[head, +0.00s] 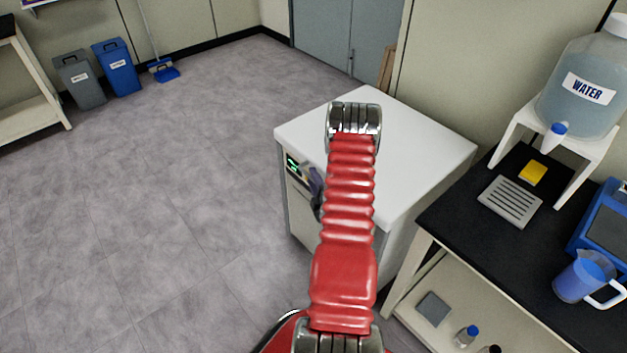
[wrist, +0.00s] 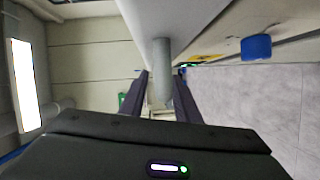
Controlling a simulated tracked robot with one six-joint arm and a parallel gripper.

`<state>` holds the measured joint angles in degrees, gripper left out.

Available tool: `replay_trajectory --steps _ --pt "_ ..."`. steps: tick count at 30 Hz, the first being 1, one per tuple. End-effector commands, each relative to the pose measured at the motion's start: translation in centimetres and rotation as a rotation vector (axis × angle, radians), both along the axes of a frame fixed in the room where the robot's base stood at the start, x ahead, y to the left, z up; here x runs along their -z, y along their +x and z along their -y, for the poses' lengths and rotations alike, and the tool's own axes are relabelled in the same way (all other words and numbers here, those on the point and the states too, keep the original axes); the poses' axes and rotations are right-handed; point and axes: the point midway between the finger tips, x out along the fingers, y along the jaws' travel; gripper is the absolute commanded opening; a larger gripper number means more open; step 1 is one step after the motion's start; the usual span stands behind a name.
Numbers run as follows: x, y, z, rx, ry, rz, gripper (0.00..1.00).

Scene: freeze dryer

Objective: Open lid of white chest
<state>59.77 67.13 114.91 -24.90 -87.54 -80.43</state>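The white chest (head: 420,150) stands in the middle of the head view, its flat top lying level and looking shut. My red arm crosses in front of it and hides part of its top and front. My gripper (head: 316,187) is at the chest's front, partly hidden by the arm. In the wrist view, my gripper (wrist: 162,85) has its two dark fingers apart, one on each side of a grey rounded bar (wrist: 162,70). The bar sticks out from the chest's pale surface (wrist: 185,20). A narrow gap shows beside the bar, so the fingers look open around it.
A black-topped bench (head: 455,215) stands close to the chest's right, with a water tank (head: 590,60) and a blue jug (head: 582,275) on it. Grey (head: 80,82) and blue (head: 117,68) bins stand far left. The floor (head: 150,200) left of the chest is clear.

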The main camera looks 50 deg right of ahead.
Motion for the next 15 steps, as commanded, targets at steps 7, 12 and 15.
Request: replay_trajectory --steps 7,12,15 --pt "0.01 -0.02 -0.03 0.0 0.0 0.0 0.2" --pt "0.0 -0.03 -0.03 0.0 0.0 0.0 0.08" --pt "0.03 -0.03 -0.04 0.0 0.001 -0.001 0.01"
